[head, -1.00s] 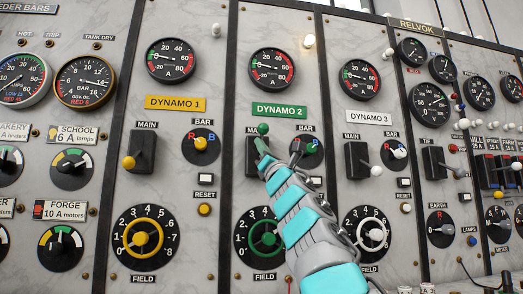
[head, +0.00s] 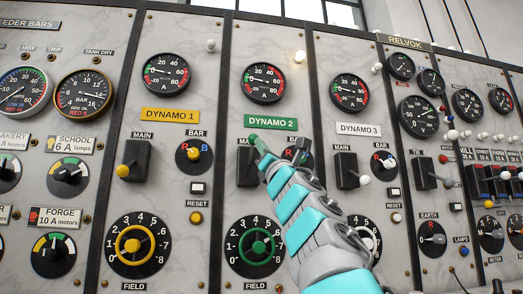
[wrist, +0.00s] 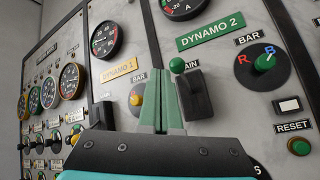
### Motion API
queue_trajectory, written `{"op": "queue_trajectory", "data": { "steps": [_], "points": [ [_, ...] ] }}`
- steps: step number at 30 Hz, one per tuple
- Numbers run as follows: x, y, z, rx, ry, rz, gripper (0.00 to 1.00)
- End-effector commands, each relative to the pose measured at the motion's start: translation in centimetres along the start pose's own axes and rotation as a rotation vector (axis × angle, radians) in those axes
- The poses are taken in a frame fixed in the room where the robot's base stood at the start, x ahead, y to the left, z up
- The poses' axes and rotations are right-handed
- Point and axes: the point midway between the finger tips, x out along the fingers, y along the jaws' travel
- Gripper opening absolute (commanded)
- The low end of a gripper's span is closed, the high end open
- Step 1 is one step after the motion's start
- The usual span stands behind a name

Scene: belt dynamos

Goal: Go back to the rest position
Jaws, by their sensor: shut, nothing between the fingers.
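My gripper (head: 254,141) is shut and empty, with its green fingers together, in front of the DYNAMO 2 panel. It also shows in the wrist view (wrist: 162,92). The DYNAMO 2 main switch (wrist: 195,94) stands just right of the fingers in the wrist view, its green-knobbed lever (wrist: 177,66) pointing up. I cannot tell whether the fingers touch it. The green field wheel (head: 258,246) is partly behind my arm.
The upright marble panel carries the DYNAMO 1 main switch (head: 133,161) at left and the DYNAMO 3 main switch (head: 347,170) at right, both with projecting levers. Gauges (head: 264,83) line the upper part. More switches (head: 430,173) project at far right.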

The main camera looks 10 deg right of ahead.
Motion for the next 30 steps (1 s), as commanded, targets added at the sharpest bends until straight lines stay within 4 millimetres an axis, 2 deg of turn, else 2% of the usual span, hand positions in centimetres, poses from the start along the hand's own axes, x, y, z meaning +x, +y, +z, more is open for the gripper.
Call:
{"op": "queue_trajectory", "data": {
  "steps": [8,10,14,16,20,21,23,24,26,30],
  "points": [
    [0.0,-0.1,0.0,0.002,0.000,-0.002,0.00],
    [-0.1,-0.6,0.0,0.021,-0.001,-0.022,0.00],
    [-1.4,-4.2,0.1,0.151,-0.009,-0.151,0.00],
    [-3.1,-7.7,-0.2,0.274,-0.021,-0.279,0.00],
    [-8.6,-14.4,-2.0,0.542,-0.068,-0.555,0.00],
    [-10.7,-16.2,-2.8,0.620,-0.086,-0.642,0.00],
    [-13.9,-18.4,-4.2,0.730,-0.115,-0.759,0.00],
    [-16.1,-19.7,-5.4,0.796,-0.134,-0.839,0.00],
    [-19.7,-21.2,-7.1,0.891,-0.165,-0.956,0.00],
    [-28.2,-23.2,-11.3,1.083,-0.246,-1.218,0.00]
  ]
}}
